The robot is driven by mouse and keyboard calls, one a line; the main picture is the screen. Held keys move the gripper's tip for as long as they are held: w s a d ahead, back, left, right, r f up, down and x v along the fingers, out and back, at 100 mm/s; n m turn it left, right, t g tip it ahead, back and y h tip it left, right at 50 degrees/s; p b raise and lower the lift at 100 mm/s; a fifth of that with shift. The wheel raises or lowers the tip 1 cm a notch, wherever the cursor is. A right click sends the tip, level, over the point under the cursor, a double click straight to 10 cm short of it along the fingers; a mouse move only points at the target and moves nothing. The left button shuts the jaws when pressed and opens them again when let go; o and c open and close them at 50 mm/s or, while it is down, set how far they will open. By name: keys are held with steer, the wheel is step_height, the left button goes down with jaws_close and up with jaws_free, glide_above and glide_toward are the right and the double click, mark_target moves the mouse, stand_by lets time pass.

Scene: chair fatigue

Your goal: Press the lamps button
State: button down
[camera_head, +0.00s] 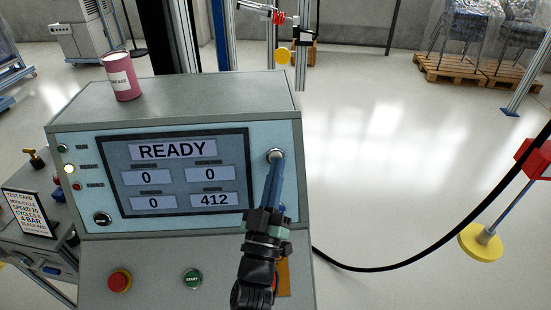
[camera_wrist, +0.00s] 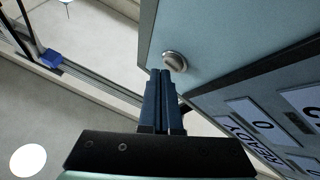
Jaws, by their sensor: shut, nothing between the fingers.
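A round silver button (camera_head: 275,154) sits at the upper right of the console's front panel, right of the screen. No readable label shows beside it, so I cannot confirm it is the lamps button. It also shows in the wrist view (camera_wrist: 175,60). My gripper (camera_head: 277,162) is shut and empty, its blue fingers pointing at this button. In the wrist view the fingertips (camera_wrist: 164,74) overlap the button's lower edge; I cannot tell whether they touch it. At the panel's left edge are several small indicator lamps (camera_head: 69,168), the middle one glowing.
The screen (camera_head: 185,172) reads READY, with 412 at lower right. Another round fitting (camera_head: 102,219) is at lower left. A red emergency knob (camera_head: 119,281) and green START button (camera_head: 192,279) are below. A pink can (camera_head: 122,78) stands on top. A black cable (camera_head: 400,264) runs right.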

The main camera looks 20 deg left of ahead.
steer(key=shift+w+a+f, duration=0.1)
steer(key=shift+w+a, duration=0.1)
steer(key=shift+w, duration=0.15)
stand_by(0.7)
stand_by(0.4)
steer(key=shift+s+d+r, duration=0.2)
steer(key=shift+s+d, duration=0.15)
steer(key=shift+s, duration=0.35)
steer(key=shift+s+d+r+p, duration=0.2)
steer(key=shift+s+d+p, duration=0.2)
steer(key=shift+s+p, duration=0.25)
steer(key=shift+s+d+r+p, duration=0.2)
steer(key=shift+s+d+p, duration=0.2)
steer(key=shift+s, duration=0.35)
steer(key=shift+s+d+r+p, duration=0.2)
steer(key=shift+s+d+p, duration=0.15)
steer(key=shift+s+p, duration=0.3)
